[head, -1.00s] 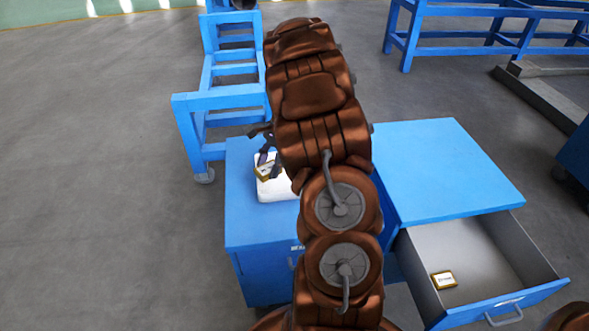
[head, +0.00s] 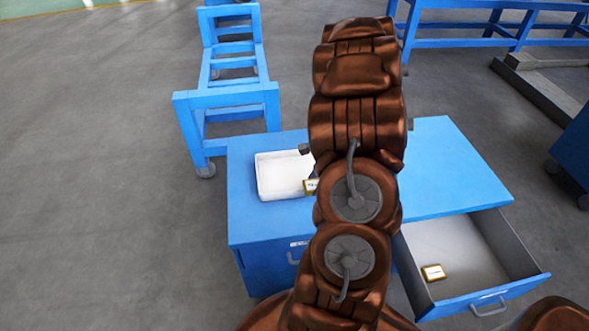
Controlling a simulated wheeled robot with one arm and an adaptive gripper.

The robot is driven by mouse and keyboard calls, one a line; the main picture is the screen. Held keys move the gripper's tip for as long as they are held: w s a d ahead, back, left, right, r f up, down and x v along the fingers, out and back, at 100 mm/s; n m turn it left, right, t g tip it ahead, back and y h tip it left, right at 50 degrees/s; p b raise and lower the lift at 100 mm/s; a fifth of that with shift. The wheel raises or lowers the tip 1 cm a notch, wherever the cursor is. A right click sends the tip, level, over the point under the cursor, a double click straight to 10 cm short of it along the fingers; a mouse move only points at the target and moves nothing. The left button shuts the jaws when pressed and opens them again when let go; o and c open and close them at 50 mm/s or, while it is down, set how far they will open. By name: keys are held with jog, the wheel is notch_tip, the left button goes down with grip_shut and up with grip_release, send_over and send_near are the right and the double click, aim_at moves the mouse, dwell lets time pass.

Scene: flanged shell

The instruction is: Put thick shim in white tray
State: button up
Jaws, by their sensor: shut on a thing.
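The white tray (head: 262,178) lies on the blue cabinet top, left of my arm. A small gold-edged block with a pale labelled face (head: 311,186) shows at the tray's lower right edge, partly covered by my arm. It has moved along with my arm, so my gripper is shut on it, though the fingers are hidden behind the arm. I cannot tell whether the block is over the tray or beside it. A similar gold-edged block (head: 433,272) lies in the open drawer. I cannot tell which of the two is the thick shim.
The open grey drawer (head: 450,238) juts out at the lower right, below the blue cabinet top (head: 440,165). A blue frame stand (head: 228,97) stands behind on the left. The grey floor at the left is clear.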

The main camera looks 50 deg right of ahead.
jog(key=p, duration=0.1)
send_near(291, 176)
jog(key=shift+a+f, duration=1.05)
jog(key=shift+w+f+p, duration=0.2)
jog(key=shift+w+p, duration=0.1)
jog(key=shift+w, duration=0.45)
jog(key=shift+d+f+p, duration=0.1)
jog(key=shift+f+p, duration=0.2)
jog(key=shift+f, duration=1.4)
jog(key=shift+f, duration=0.15)
jog(key=o, duration=1.3)
